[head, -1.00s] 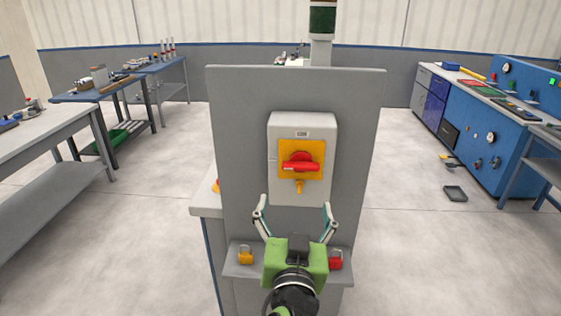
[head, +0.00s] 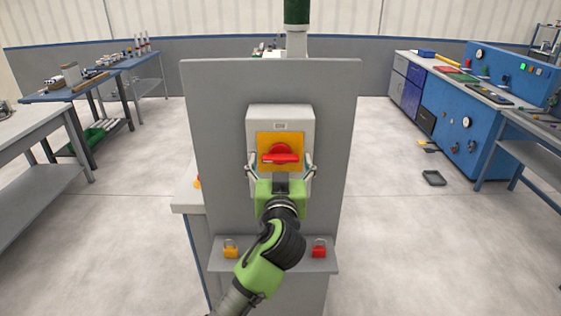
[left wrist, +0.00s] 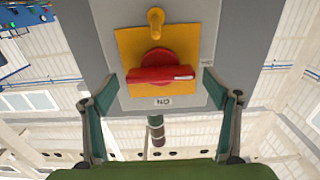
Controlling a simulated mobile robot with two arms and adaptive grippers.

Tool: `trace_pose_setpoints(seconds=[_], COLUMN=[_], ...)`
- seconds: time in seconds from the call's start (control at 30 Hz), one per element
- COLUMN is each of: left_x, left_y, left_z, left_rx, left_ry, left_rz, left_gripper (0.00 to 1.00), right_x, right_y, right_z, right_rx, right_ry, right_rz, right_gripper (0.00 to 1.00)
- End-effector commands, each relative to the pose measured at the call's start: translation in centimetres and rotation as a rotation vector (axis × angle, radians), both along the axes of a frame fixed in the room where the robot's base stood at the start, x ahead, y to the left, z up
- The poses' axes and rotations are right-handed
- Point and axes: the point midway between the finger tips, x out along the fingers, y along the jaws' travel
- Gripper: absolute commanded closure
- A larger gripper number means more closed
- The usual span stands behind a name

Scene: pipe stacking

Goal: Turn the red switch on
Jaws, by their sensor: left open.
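The red switch (head: 281,157) is a rotary handle on a yellow plate, on a light grey box fixed to a grey upright panel (head: 217,130). Its handle lies horizontal in the head view. My left gripper (head: 280,160) is open in front of the box, its fingers on either side of the yellow plate's lower part. The switch also shows in the left wrist view (left wrist: 160,75), upside down, between the open fingers and apart from them. A label reading ON is by the handle there. The gripper holds nothing. My right gripper is not in view.
A yellow padlock (head: 231,249) and a red padlock (head: 319,248) stand on a small shelf (head: 275,262) below the box. Workbenches (head: 55,130) stand at the left and a blue control bench (head: 460,125) at the right.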

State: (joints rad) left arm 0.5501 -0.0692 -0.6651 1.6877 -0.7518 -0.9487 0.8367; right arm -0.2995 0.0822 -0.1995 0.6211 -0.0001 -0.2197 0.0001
Motion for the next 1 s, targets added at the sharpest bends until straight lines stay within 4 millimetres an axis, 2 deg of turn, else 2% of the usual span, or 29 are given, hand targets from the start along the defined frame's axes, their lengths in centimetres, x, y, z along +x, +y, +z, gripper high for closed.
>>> trace_pose_setpoints(seconds=[0.33, 0.37, 0.5, 0.77, 1.0], left_x=[0.54, 0.54, 0.52, 0.51, 0.51], left_y=[0.02, 0.02, 0.01, 0.01, -0.09], left_z=[-0.01, -0.01, -0.02, -0.02, 0.01], left_rx=[0.0, 0.0, 0.0, 0.01, 0.101], left_ry=[0.001, 0.001, 0.001, 0.001, 0.0], left_rz=[0.0, 0.0, 0.0, 0.0, -0.001], left_gripper=[0.19, 0.22, 0.58, 0.58, 0.58], right_x=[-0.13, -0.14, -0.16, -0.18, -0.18], right_y=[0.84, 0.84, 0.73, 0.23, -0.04], right_z=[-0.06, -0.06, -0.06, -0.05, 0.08], right_rx=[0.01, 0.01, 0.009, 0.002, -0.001], right_ry=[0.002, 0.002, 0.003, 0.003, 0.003], right_rz=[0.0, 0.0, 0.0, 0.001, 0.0], right_gripper=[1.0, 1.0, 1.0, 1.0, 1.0])
